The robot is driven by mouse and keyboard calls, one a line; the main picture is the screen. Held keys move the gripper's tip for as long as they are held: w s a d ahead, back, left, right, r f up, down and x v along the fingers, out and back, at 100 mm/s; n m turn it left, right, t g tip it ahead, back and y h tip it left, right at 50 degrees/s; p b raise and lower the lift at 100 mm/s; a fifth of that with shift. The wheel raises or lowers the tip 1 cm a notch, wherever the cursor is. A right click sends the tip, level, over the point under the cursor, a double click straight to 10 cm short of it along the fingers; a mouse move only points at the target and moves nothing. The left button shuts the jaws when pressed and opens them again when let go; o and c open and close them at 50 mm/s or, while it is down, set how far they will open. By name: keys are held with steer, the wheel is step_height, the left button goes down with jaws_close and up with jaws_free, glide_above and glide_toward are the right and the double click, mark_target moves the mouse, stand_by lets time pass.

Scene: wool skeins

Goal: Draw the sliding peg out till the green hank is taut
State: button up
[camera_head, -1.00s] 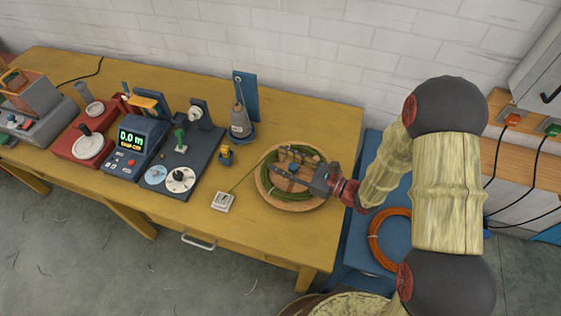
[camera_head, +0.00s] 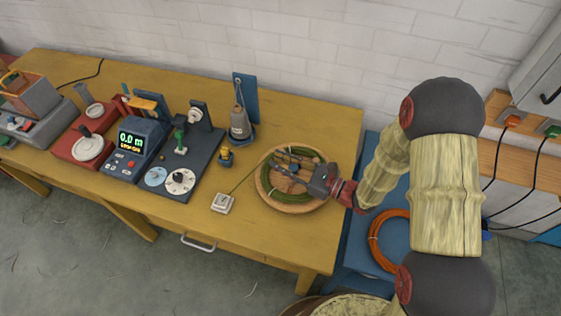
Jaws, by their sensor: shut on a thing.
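The green hank (camera_head: 282,198) lies as a ring on a round wooden disc (camera_head: 289,207) at the right end of the yellow bench. One green strand runs from it down and left to a small white block (camera_head: 223,203). My gripper (camera_head: 287,165) reaches in from the right, over the hank, with its fingers among small dark parts inside the ring. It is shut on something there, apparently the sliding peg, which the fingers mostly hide. The picture is too small to tell how tight the hank is.
A small yellow piece (camera_head: 226,156) and a grey cone (camera_head: 239,125) on a blue stand are left of the disc. A winder with a meter (camera_head: 131,140) reading 0.0 m stands farther left. An orange coil (camera_head: 385,240) lies on a blue surface at right. The front right bench top is clear.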

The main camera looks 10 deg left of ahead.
jaws_close()
steer(key=s, duration=0.3)
steer(key=s+p, duration=0.1)
steer(key=shift+s+a, duration=0.35)
steer(key=o, duration=0.9)
jaws_free()
steer(key=shift+d, duration=0.1)
steer(key=v, duration=1.1)
steer(key=shift+s+d, duration=0.1)
steer(key=shift+d, duration=0.3)
